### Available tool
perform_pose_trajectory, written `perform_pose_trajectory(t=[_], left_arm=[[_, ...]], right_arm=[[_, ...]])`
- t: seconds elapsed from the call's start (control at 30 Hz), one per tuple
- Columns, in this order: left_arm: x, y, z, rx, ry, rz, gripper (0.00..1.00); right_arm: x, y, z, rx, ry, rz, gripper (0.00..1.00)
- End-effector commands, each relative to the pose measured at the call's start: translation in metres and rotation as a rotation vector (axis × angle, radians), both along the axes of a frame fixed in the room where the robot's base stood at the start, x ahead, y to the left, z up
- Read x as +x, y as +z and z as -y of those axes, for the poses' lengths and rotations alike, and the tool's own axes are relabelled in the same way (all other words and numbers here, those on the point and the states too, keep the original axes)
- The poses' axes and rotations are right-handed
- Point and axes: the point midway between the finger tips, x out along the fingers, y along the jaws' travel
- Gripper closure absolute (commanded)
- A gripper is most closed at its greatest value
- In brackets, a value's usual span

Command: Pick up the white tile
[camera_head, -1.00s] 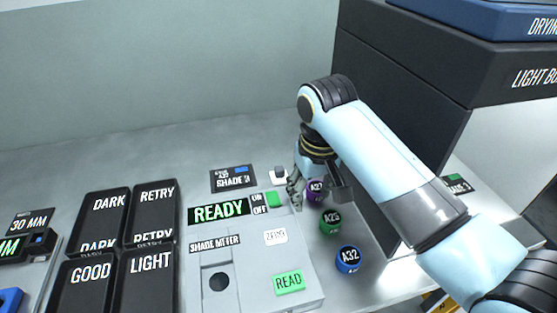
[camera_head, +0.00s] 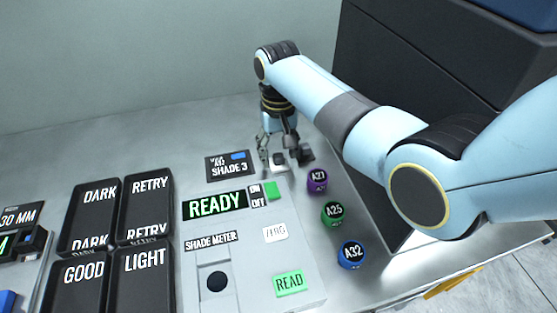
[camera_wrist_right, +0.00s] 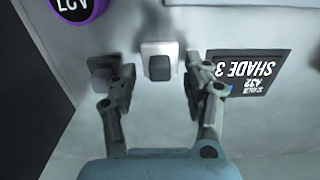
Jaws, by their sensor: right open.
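The white tile (camera_head: 280,169) lies flat on the bench behind the shade meter, with a dark knob on top. It also shows in the right wrist view (camera_wrist_right: 159,48), between my fingers and a little beyond their tips. My right gripper (camera_head: 281,156) is open and points down over it. In the right wrist view the two fingers (camera_wrist_right: 158,78) are spread, one on each side of the knob, with nothing held. In the head view the fingers partly hide the tile. My left gripper is not in view.
A dark tile with a knob (camera_wrist_right: 103,72) sits close beside one finger. A shade 3 card (camera_head: 231,166) lies on the other side. Purple (camera_head: 317,181), green (camera_head: 332,214) and blue (camera_head: 351,254) containers stand nearby. The shade meter (camera_head: 240,262) and black trays (camera_head: 95,215) are in front.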

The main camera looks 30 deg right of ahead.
Motion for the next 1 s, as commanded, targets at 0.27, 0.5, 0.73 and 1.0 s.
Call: perform_pose_trajectory(t=[0.27,0.5,0.73,1.0], left_arm=[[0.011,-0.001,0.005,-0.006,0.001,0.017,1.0],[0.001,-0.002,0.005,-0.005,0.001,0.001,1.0],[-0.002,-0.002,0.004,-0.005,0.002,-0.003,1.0],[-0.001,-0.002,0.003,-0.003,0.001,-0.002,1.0]], right_arm=[[0.0,-0.016,0.0,0.0,0.0,0.002,0.5],[0.0,-0.016,0.0,0.0,0.0,0.002,0.68],[0.0,-0.016,0.0,0.0,0.0,0.001,0.98],[-0.001,-0.017,0.0,0.0,0.0,0.0,1.0]])
